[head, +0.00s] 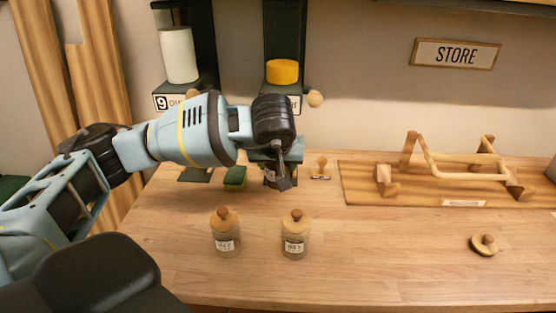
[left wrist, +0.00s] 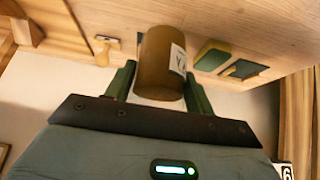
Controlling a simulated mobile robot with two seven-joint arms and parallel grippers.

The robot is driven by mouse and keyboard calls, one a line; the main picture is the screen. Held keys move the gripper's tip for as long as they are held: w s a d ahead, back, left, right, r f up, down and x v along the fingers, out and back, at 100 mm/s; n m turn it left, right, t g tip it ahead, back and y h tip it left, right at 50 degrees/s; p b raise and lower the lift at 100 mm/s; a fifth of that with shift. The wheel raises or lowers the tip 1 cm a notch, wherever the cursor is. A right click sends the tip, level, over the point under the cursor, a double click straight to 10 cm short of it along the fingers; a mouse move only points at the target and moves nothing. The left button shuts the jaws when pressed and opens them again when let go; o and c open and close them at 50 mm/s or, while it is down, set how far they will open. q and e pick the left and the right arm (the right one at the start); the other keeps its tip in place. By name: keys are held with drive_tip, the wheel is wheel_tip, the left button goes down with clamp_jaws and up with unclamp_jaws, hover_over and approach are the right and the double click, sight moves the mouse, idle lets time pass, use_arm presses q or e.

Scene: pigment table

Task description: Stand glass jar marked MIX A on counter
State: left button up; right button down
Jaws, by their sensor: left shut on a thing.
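My left gripper (left wrist: 160,85) is shut on a brown cylindrical jar (left wrist: 158,60) with a white label; the label's lettering is not clearly readable. In the head view my left gripper (head: 283,172) is over the back of the counter (head: 370,265), and the jar (head: 270,175) is mostly hidden behind it. I cannot tell whether the jar touches the counter. Two glass jars with wooden knobbed lids stand upright at the front, a left one (head: 226,241) and a right one (head: 295,243); their labels are too small to read surely. My right gripper is not in view.
A wooden rack (head: 440,185) on a board fills the back right. A round wooden knobbed piece (head: 485,245) lies at the right. A green sponge-like block (head: 235,178) and a wooden stamp-like piece (head: 321,168) flank the gripper. Dispensers with white (head: 179,55) and yellow (head: 282,72) contents stand behind.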

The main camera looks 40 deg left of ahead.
use_arm(q)
drive_tip(key=shift+s+d+r, duration=0.2)
drive_tip(key=shift+s+r, duration=0.05)
drive_tip(key=shift+s, duration=0.05)
drive_tip(key=d+r+m+h, duration=0.1)
drive_tip(key=d+r+m, duration=0.2)
drive_tip(key=d, duration=0.2)
drive_tip(key=s+d+r+m+t+h, duration=0.1)
drive_tip(key=d+r+m+h, duration=0.1)
drive_tip(key=d, duration=0.4)
drive_tip(key=shift+s+d+r+m, duration=0.2)
drive_tip(key=shift+s+r+m, duration=0.1)
drive_tip(key=shift+r+m, duration=0.3)
drive_tip(key=shift+s, duration=0.15)
